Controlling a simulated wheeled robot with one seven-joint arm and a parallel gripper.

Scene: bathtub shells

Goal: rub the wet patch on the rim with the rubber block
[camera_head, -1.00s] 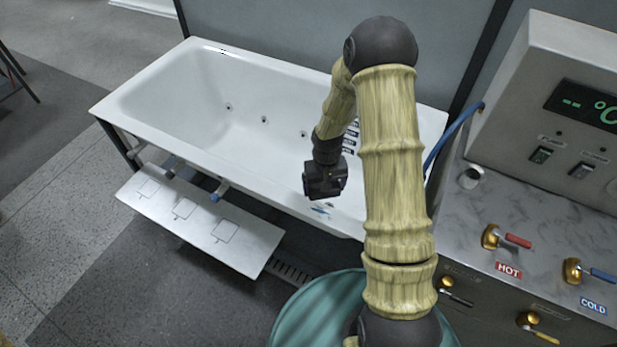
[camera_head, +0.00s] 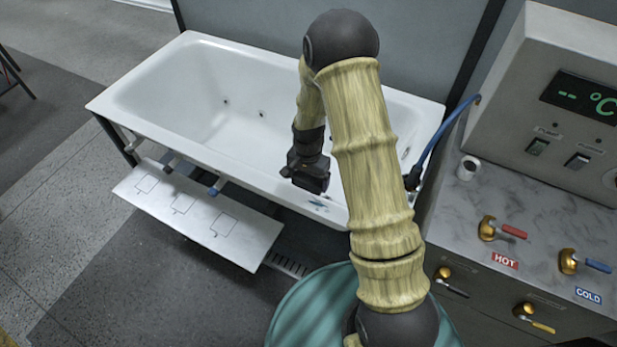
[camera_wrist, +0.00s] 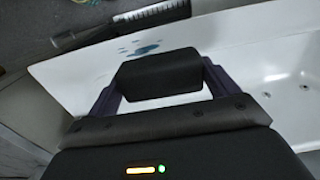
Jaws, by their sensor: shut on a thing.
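The white bathtub (camera_head: 150,88) stands along the back wall. The wet patch (camera_head: 318,203) is a small bluish mark on its near rim, toward the right end. In the wrist view the patch (camera_wrist: 139,50) is a set of blue-green spots on the rim, just beyond the block. My gripper (camera_head: 309,172) points down over the near rim, a little left of the patch. It is shut on the dark rubber block (camera_wrist: 158,74), which sits between both fingers in the wrist view. I cannot tell whether the block touches the rim.
A white panel with outlined squares (camera_head: 245,240) juts out below the near side of the tub. A teal round container (camera_head: 300,312) stands in front. A counter with hot and cold taps (camera_head: 545,215) is at right, with a blue hose (camera_head: 447,130) between it and the tub.

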